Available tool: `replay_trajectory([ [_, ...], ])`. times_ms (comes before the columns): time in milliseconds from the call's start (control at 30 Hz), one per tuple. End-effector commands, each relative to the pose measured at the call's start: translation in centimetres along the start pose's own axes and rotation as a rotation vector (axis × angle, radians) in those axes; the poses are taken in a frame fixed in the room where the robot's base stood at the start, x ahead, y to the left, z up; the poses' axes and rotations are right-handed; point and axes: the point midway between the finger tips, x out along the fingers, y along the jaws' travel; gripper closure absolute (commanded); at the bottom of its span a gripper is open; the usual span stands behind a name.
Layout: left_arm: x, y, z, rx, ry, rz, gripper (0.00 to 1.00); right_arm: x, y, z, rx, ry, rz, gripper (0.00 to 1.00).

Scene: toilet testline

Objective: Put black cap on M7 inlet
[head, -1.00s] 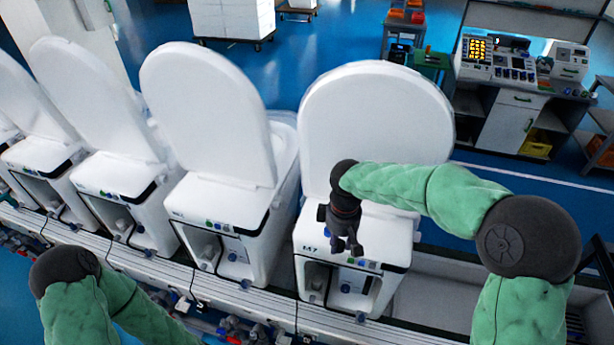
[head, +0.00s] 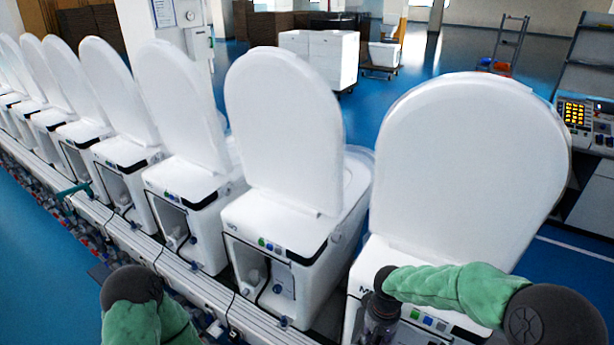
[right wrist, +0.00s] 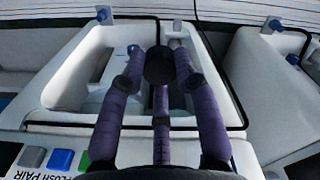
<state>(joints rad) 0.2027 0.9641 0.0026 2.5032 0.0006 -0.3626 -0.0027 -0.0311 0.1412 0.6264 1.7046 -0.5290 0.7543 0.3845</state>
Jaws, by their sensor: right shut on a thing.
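The black cap (right wrist: 159,66) is pinched between the purple fingers of my right gripper (right wrist: 158,64) in the right wrist view. In the head view this gripper (head: 379,328) is low in front of the M7 toilet (head: 470,165), and its fingertips are hard to make out. In the right wrist view the cap hangs over the open front recess of the toilet's white housing (right wrist: 80,75). A pale fitting (right wrist: 175,44), possibly the inlet, shows just beyond the cap, mostly hidden by the fingers. I cannot tell whether they touch. My left gripper is out of view.
A blue fitting (right wrist: 104,14) stands at the recess's far edge. Blue and green buttons (right wrist: 61,160) are on the near panel. A neighbouring toilet (head: 285,130) stands close on the left in the head view, with more in a row beyond.

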Motion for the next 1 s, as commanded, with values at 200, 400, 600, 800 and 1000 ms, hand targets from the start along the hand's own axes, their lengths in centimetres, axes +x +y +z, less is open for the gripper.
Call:
replay_trajectory([
  [200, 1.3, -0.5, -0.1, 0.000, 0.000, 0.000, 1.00, 2.4, -0.4, 0.0, 0.049, 0.001, -0.003, 0.81],
  [400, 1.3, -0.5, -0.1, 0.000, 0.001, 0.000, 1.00, 2.4, -0.4, 0.0, 0.054, 0.001, -0.003, 0.81],
  [600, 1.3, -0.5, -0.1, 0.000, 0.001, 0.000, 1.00, 2.5, -0.4, 0.0, 0.052, 0.001, -0.003, 0.81],
  [800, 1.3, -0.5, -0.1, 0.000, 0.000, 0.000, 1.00, 2.6, -0.4, 0.0, 0.052, 0.000, -0.002, 0.81],
  [1000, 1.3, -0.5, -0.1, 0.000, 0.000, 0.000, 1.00, 7.6, 0.2, 0.9, 0.057, -0.006, 0.022, 0.81],
])
